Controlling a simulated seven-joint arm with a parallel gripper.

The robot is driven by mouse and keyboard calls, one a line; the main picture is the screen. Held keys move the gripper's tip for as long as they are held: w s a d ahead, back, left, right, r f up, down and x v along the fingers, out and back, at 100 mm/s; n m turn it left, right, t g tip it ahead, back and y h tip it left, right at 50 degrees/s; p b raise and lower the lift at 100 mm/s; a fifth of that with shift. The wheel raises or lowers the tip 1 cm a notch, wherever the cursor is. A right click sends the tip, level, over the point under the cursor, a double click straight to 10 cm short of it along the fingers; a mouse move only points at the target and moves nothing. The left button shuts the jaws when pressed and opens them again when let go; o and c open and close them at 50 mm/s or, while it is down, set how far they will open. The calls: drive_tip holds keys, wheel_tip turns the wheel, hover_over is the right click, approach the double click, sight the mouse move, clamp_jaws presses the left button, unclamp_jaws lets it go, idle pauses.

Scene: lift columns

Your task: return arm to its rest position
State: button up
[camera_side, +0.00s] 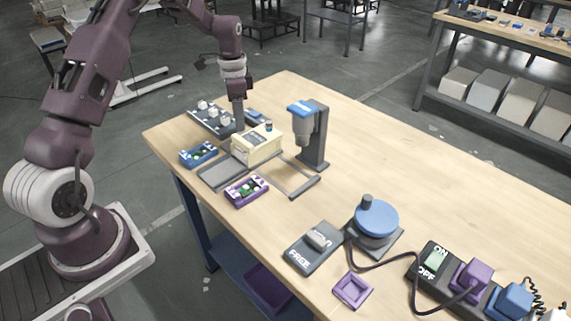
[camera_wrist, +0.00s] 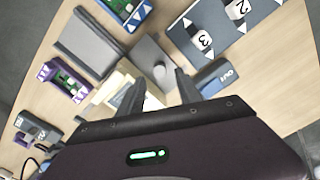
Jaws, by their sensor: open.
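My gripper (camera_side: 238,112) hangs at the far left part of the wooden table, pointing down just behind a cream box (camera_side: 257,147). In the wrist view its two fingers (camera_wrist: 158,92) are spread apart with nothing held between them. A grey plate with a round knob (camera_wrist: 157,66) shows beyond the fingertips. The cream box is partly hidden by the left finger in the wrist view. My arm reaches in from the left, over the table's edge. I cannot tell the exact height of the fingertips above the table.
A dark panel with white numbered knobs (camera_side: 212,118), a blue tray (camera_side: 199,155), a purple tray (camera_side: 246,190) and an upright column with a blue-topped head (camera_side: 318,140) stand close around the gripper. A blue turntable (camera_side: 376,218) and a power strip (camera_side: 440,270) are nearer the front.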

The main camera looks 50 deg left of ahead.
drive_tip(key=shift+r, duration=0.65)
drive_tip(key=s+d+r+n+t, duration=0.1)
drive_tip(key=s+d+r+t, duration=0.1)
drive_tip(key=s+d+r, duration=0.6)
drive_tip(key=s+d+r+n+t, duration=0.1)
drive_tip(key=s+d+r+n, duration=0.15)
drive_tip(key=d+r, duration=0.65)
drive_tip(key=s+d+r+n+t, duration=0.1)
drive_tip(key=s+d, duration=0.1)
drive_tip(key=s, duration=0.7)
drive_tip(key=s+d+r+n+t, duration=0.1)
drive_tip(key=s+d, duration=0.2)
drive_tip(key=s, duration=0.7)
drive_tip(key=shift+d+t, duration=0.15)
drive_tip(key=shift+t, duration=0.15)
